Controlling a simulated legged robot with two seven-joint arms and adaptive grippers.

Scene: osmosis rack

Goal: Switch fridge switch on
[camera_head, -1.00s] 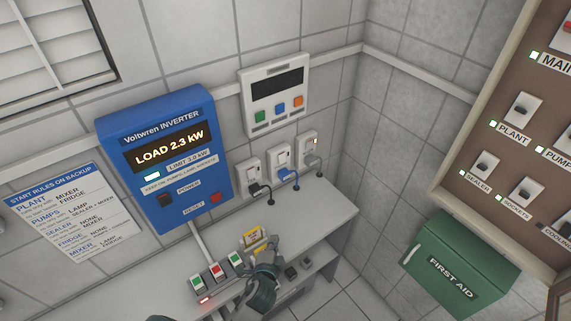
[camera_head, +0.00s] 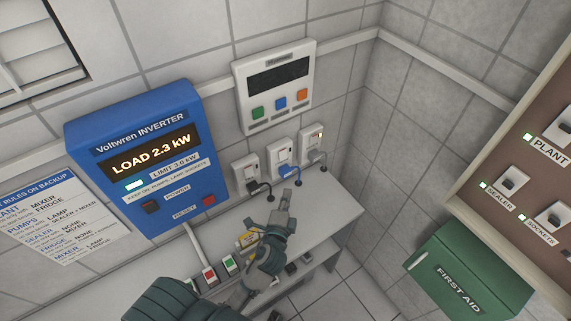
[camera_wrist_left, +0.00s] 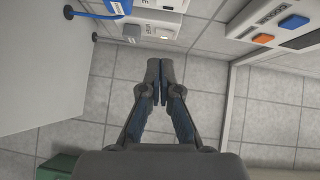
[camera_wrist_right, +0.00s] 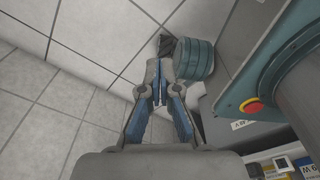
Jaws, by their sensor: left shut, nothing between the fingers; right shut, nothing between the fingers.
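Three white wall sockets with rocker switches, one at left (camera_head: 247,170), one in the middle (camera_head: 281,160) and one at right (camera_head: 312,145), sit above the bench. I cannot read which one is the fridge's. My left gripper (camera_head: 289,192) is shut and empty, just below the sockets and apart from them. In the left wrist view its fingertips (camera_wrist_left: 160,70) point toward a white socket (camera_wrist_left: 155,24) with a small light. My right gripper (camera_wrist_right: 158,84) is shut and empty, over the floor.
The blue inverter (camera_head: 140,160) reads LOAD 2.3 kW. A white panel (camera_head: 276,82) with three coloured buttons hangs above the sockets. The bench (camera_head: 335,205) holds small red and green switches. A green first aid box (camera_head: 465,275) and a breaker board (camera_head: 490,155) are at right.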

